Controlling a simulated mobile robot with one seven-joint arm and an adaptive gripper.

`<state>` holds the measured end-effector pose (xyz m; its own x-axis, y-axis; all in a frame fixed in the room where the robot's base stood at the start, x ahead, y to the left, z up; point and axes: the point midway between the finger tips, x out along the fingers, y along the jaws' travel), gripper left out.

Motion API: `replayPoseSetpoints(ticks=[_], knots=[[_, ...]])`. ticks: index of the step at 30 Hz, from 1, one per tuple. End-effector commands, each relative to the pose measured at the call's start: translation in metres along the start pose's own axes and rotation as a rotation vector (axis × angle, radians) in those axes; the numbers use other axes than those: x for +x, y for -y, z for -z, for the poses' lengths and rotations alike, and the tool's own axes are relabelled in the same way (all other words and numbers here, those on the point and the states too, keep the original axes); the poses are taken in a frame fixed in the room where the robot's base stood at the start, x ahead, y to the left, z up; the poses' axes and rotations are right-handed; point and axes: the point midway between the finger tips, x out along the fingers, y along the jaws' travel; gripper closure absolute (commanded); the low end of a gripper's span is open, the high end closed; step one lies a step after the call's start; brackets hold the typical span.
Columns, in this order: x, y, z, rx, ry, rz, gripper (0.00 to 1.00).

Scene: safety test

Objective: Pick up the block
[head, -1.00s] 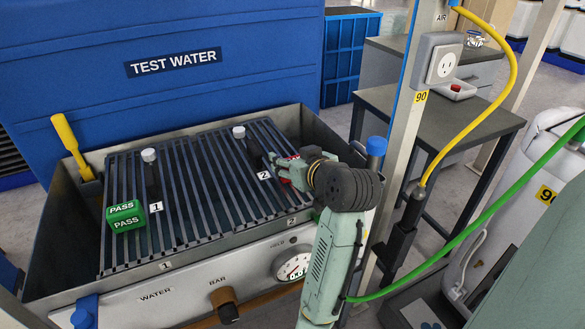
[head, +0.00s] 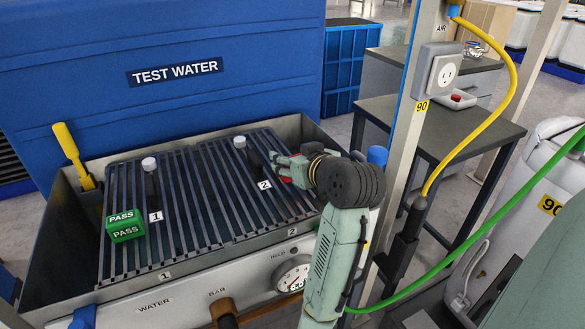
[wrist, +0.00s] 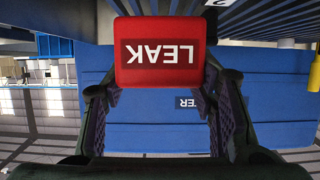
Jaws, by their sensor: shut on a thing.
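A red block (wrist: 160,55) with a LEAK label sits between the fingers of my gripper (wrist: 163,100) in the wrist view. The label appears upside down there. In the head view my gripper (head: 284,168) is over the right part of the slatted rack, and only a sliver of the red block (head: 285,180) shows beside the fingers. My gripper is shut on this block. A green block (head: 124,226) marked PASS lies on the left side of the rack, away from my gripper.
The slatted rack (head: 190,215) spans a grey metal tank, with two white-capped posts and tags 1 and 2. A yellow-handled tool (head: 70,150) stands at the tank's left. A metal post (head: 410,130) with a yellow hose (head: 515,70) rises to the right.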

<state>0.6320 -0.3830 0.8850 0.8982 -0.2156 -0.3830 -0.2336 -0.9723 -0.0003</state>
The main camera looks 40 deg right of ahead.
Motion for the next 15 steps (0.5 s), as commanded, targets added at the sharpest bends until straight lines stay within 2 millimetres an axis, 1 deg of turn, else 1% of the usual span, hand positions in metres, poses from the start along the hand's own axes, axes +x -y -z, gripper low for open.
replayPoseSetpoints(ticks=[1,2,5,8,12,15], knots=[[-0.003,0.000,0.008,-0.003,-0.004,-0.001,0.76],[-0.010,-0.001,0.002,0.000,-0.003,-0.004,0.76],[-0.032,0.001,-0.006,-0.001,-0.003,-0.005,0.76],[-0.057,0.001,-0.014,-0.001,-0.003,-0.006,0.76],[-0.097,0.002,-0.025,0.000,-0.004,-0.007,0.76],[-0.120,0.002,-0.029,0.001,0.001,-0.009,0.76]])
